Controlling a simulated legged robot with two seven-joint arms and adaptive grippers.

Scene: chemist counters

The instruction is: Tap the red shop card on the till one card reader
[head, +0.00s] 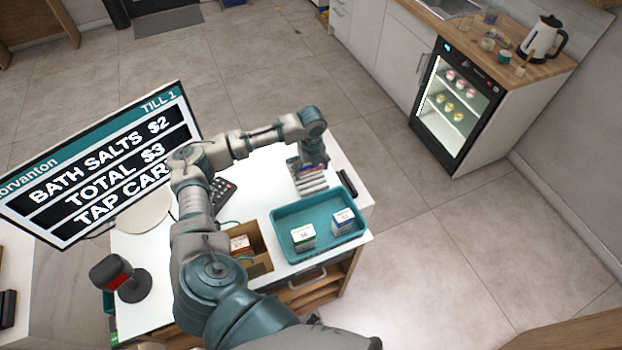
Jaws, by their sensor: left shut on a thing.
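My left arm reaches over the white counter (155,312), and its gripper (314,163) points down at a small rack (311,187) of cards or packets. The gripper is shut on what seems to be a card at the rack's back end. The fingers hide most of it, and I cannot make out its colour. A dark keypad device (224,192), which looks like the card reader, lies left of the rack, partly behind my arm. The till screen (100,165) reads "TILL 1", "BATH SALTS $2", "TOTAL $3" and "TAP CAR". My right gripper is out of view.
A teal tray (285,256) with two small boxes sits at the counter's front right. A brown box (262,267) is beside it. A black object (347,184) lies right of the rack. A red-faced scanner (118,276) stands at the left. A lit fridge (455,105) is beyond.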

